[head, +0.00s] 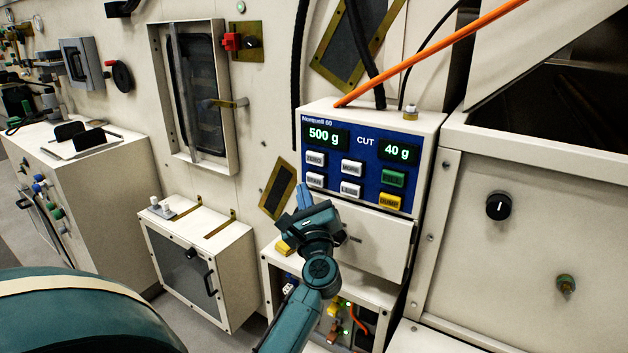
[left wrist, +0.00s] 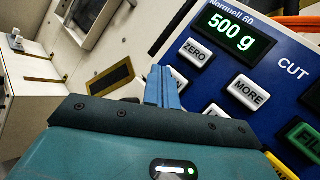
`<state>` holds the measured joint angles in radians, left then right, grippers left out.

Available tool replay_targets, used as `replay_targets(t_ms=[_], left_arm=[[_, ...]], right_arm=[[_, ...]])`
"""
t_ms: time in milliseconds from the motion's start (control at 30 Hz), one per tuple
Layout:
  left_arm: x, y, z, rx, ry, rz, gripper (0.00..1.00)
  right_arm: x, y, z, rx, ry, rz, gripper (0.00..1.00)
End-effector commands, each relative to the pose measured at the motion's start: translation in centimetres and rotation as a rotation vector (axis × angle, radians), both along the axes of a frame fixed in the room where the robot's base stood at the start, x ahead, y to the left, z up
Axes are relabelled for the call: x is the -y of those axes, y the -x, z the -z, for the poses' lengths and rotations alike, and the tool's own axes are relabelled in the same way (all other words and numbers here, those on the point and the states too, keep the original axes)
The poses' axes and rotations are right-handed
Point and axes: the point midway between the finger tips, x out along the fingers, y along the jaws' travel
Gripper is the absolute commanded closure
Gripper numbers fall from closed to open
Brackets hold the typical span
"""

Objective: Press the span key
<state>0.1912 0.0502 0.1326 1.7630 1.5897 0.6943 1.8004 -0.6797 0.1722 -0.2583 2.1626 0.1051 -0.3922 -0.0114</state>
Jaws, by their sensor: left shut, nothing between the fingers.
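The scale controller (head: 366,150) has a blue panel with two green displays reading 500 g and 40 g. The span key (head: 315,180) is the light grey key at the panel's lower left, under the zero key (head: 315,158). My left gripper (head: 304,192) is shut and empty, its fingertips just below and left of the span key. In the left wrist view the blue fingers (left wrist: 162,88) stand in front of the span key (left wrist: 181,81) and hide much of it. Whether they touch it I cannot tell. My right gripper is not in view.
Beside the span key is the less key (head: 350,189), with the more key (head: 351,167) above it. The green key (head: 392,178) and yellow dump key (head: 390,201) are at the right. An orange cable (head: 430,55) passes above the controller. A hopper wall (head: 530,220) stands to the right.

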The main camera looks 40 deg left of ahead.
Motion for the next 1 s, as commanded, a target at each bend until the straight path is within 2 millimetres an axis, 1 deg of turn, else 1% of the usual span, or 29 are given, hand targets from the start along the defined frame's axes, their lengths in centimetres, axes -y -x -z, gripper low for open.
replay_targets(t_ms=[33, 200, 400, 1000], left_arm=[[0.1, 0.6, 0.0, -0.001, 0.0, 0.0, 1.0], [0.2, 2.3, 0.0, -0.002, -0.001, -0.001, 1.0], [0.4, 3.6, -0.1, 0.0, 0.0, -0.002, 1.0], [0.4, 3.7, -0.1, 0.0, -0.001, -0.002, 1.0]], right_arm=[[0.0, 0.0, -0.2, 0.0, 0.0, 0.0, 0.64], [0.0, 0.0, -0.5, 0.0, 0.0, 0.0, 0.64], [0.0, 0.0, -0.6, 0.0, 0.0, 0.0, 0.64], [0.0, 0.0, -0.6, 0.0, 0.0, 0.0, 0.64]])
